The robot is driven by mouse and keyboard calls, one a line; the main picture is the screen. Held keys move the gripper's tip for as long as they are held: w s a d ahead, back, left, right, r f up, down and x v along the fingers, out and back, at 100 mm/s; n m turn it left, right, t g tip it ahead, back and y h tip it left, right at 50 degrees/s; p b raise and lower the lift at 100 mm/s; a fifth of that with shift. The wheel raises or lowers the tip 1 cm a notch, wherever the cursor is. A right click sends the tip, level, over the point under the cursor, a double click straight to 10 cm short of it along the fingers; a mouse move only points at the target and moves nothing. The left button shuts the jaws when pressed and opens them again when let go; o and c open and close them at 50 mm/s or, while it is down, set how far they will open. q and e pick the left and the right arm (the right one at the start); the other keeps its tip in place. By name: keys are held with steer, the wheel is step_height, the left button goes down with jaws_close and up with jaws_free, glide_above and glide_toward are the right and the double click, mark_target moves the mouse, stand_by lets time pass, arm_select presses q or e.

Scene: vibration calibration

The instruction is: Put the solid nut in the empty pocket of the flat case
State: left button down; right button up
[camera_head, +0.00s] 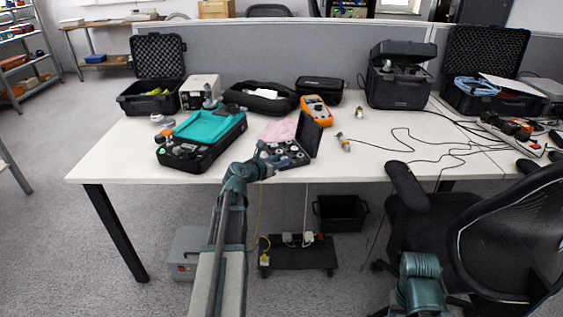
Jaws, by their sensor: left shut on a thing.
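The flat case (308,136) lies open near the front edge of the white table, with its dark lid raised. Its tray holds several small metal parts in dark pockets. I cannot make out which pocket is empty. My left gripper (272,156) is at the left side of the case, over or beside its tray. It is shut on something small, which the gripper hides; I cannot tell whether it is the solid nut. My right arm (421,285) shows only in part at the lower right, and its gripper is not in view.
A black case with a teal cover (210,122) stands left of the flat case. An orange meter (317,109) and a pink cloth (279,131) lie behind it. Small brass-coloured parts (343,141) and black cables lie to the right. An office chair (510,235) stands front right.

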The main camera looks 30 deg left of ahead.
arm_select(q)
steer(key=c, duration=0.6)
jaws_free()
steer(key=shift+o, duration=0.2)
steer(key=shift+r+p, duration=0.15)
steer(key=shift+p, duration=0.15)
steer(key=d+p+v, duration=0.1)
steer(key=p+v, duration=0.2)
steer(key=v, duration=0.9)
steer(key=shift+a, duration=0.5)
